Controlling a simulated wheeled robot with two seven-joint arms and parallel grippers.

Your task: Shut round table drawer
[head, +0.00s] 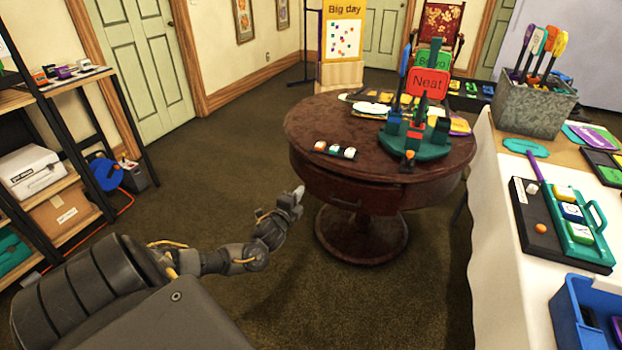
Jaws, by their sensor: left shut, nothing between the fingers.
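The round table (300,118) is dark reddish brown and stands on a pedestal in the middle of the head view. Its drawer (378,201) is in the side that faces me, below the top. The drawer front seems to stick out a little, but I cannot tell how far. A small handle (345,203) shows low on it. My left gripper (299,191) is shut and empty, just left of the drawer and the table's side. It appears apart from the table. My right gripper is not in view.
A sign stand (428,85) and small blocks (335,150) sit on the round table. A white-covered table (500,250) with trays and a metal bin (535,108) is at right. Shelves (62,205) stand at left. Open carpet lies between the shelves and the round table.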

